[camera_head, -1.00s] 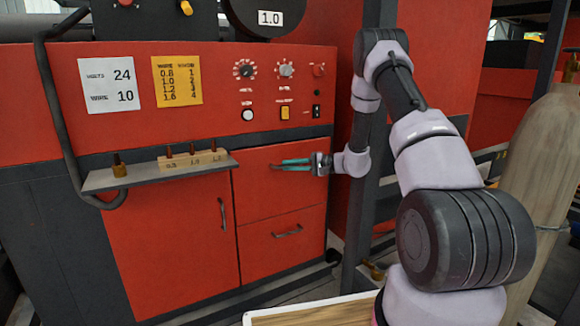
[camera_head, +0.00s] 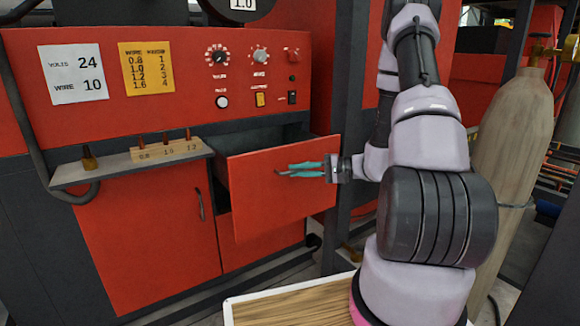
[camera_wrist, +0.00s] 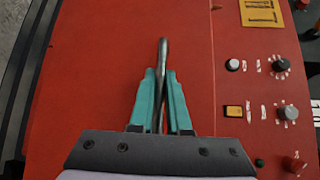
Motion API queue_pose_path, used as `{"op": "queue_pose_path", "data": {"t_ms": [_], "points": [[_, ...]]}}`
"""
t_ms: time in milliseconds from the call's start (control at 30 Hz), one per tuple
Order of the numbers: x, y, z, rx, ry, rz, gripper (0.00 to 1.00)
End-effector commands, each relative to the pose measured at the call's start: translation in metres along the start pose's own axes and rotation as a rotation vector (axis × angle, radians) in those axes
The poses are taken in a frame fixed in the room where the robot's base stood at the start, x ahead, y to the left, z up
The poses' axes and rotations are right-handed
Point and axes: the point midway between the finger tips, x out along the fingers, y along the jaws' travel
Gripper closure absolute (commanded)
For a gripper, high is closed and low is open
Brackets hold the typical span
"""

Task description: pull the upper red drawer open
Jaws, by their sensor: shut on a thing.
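The upper red drawer (camera_head: 270,204) stands pulled out from the red cabinet, with a dark gap showing behind its front. My gripper (camera_head: 286,169) has teal fingers and is at the drawer's front, shut on the drawer's handle. In the wrist view the handle (camera_wrist: 163,55) is a dark metal bar that runs between the two teal fingertips (camera_wrist: 160,88). The drawer front (camera_wrist: 110,60) fills much of that view. The inside of the drawer is mostly hidden from the head camera.
A grey shelf (camera_head: 115,167) with a wooden nozzle block (camera_head: 168,149) juts out left of the drawer. A red cabinet door (camera_head: 150,240) is below it. A control panel (camera_head: 262,82) is above. A gas cylinder (camera_head: 510,150) stands at right, and a wooden-topped surface (camera_head: 295,306) lies in front.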

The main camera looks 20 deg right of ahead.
Motion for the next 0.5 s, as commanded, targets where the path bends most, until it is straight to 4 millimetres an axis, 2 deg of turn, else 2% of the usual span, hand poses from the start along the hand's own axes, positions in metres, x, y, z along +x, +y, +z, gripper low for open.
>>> {"op": "queue_pose_path", "data": {"t_ms": [133, 500], "points": [[-0.0076, 0.0017, 0.0061, -0.001, 0.002, 0.000, 1.00], [-0.0095, 0.0026, 0.0086, -0.001, 0.001, 0.000, 1.00]]}}
